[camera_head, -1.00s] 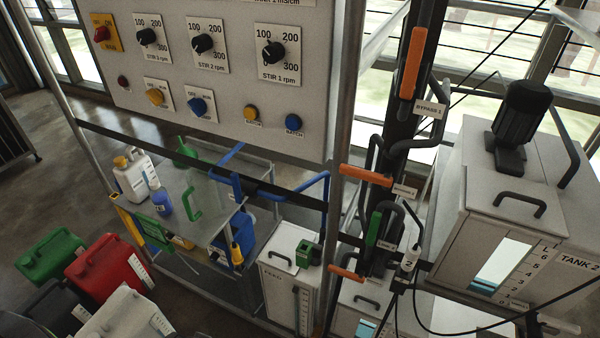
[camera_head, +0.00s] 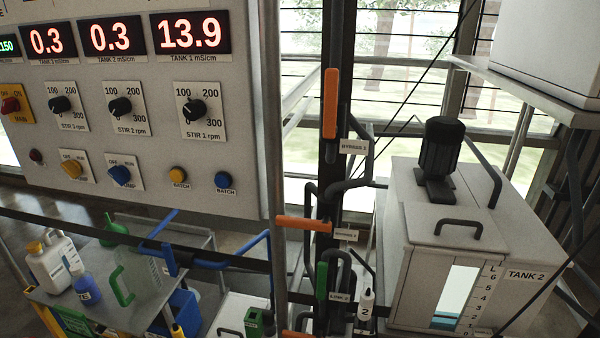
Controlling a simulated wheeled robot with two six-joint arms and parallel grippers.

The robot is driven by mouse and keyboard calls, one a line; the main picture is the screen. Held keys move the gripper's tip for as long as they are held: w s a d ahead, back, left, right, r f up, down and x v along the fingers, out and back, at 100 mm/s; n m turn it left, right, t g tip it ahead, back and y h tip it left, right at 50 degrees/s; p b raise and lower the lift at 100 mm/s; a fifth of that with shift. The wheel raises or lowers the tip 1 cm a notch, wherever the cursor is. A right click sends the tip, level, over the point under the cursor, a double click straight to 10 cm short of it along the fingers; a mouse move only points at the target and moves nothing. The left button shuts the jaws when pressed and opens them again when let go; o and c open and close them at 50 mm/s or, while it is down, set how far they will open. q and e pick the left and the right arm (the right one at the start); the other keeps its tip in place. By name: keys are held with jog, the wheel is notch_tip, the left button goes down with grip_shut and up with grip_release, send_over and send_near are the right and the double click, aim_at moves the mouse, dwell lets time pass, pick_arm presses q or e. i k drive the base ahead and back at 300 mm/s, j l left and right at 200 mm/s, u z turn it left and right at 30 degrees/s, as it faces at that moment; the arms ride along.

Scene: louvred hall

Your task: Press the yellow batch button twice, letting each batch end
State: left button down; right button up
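The yellow batch button (camera_head: 177,174) is a small round knob low on the grey control panel (camera_head: 225,60), with a BATCH label under it. A blue batch button (camera_head: 222,180) sits to its right, also labelled BATCH. Neither of my grippers is in view, and nothing touches the buttons. Whether the yellow button is pressed in cannot be told. The red displays read 0.3, 0.3 and 13.9, the last (camera_head: 189,33) marked TANK 1 mS/cm.
Tank 2 (camera_head: 415,220), with a black motor on top, stands at the right. Orange-handled levers (camera_head: 303,224) are on the pipes beside the panel. A cart (camera_head: 110,312) with a white jug (camera_head: 52,262) and a blue bottle stands below the panel.

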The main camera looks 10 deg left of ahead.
aim_at(178, 175)
jog(key=u, duration=1.15)
